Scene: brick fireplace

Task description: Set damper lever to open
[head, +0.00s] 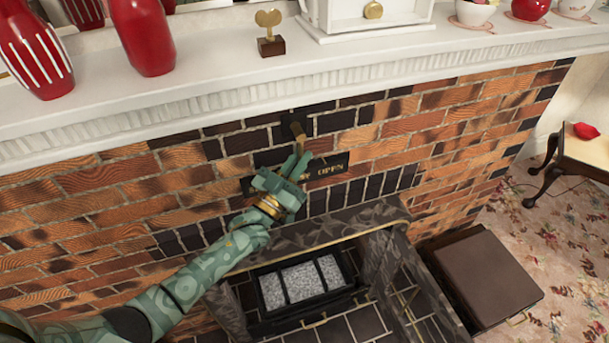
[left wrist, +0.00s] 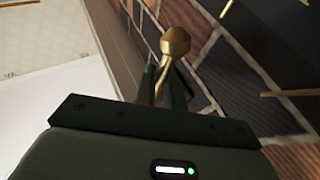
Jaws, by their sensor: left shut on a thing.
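The damper lever (head: 297,130) is a small brass handle on a dark mount in the brick wall, just under the mantel. My left gripper (head: 299,161) reaches it from below and is shut on it. In the left wrist view the lever's round brass knob (left wrist: 175,41) sticks out past the fingertips (left wrist: 160,80), with its stem between them. A dark label plate (head: 325,170) below the lever reads "OPEN" at its right part; my gripper hides its left part. The lever's exact angle is hard to tell. My right gripper is in neither view.
Below are the stone fireplace surround (head: 320,232) and a grate (head: 305,280). A brown box (head: 480,280) stands at right.

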